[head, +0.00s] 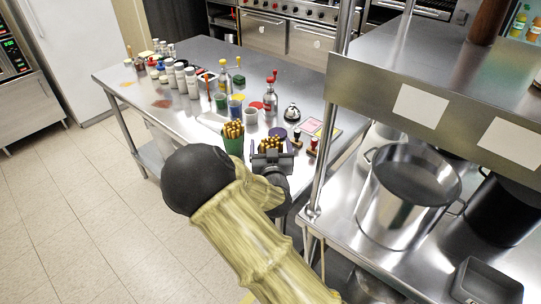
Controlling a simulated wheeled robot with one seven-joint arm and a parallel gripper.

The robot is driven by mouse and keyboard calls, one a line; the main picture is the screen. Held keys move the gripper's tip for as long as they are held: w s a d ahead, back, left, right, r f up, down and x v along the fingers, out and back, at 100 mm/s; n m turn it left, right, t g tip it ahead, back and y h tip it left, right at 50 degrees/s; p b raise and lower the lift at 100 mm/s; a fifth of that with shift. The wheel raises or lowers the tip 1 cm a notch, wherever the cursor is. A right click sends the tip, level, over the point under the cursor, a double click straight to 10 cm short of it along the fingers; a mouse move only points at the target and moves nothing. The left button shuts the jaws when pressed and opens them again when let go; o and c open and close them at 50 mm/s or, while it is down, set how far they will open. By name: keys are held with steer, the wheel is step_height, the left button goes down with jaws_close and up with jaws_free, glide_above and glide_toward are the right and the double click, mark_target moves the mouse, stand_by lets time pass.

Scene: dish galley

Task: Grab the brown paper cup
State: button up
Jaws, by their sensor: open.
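I cannot make out a cup that is clearly brown paper in the head view. Small cups stand on the steel table: a white one (251,115), a blue one (236,107) and a green one (220,101). My gripper (271,160) is open at the table's near right end. It is close to a holder of yellow-brown sticks (270,148), which it partly hides. I cannot tell whether they touch. A green holder (233,145) with similar sticks stands just left of my gripper.
Bottles with red tops (270,95), a bell (292,113), stamps (312,146) and white jars (181,77) crowd the steel table (125,82). A metal post (328,150) and a counter with a large pot (408,190) stand to the right. The tiled floor at left is clear.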

steer(key=c, duration=1.1)
step_height(320, 180, up, 10)
stand_by(0.7)
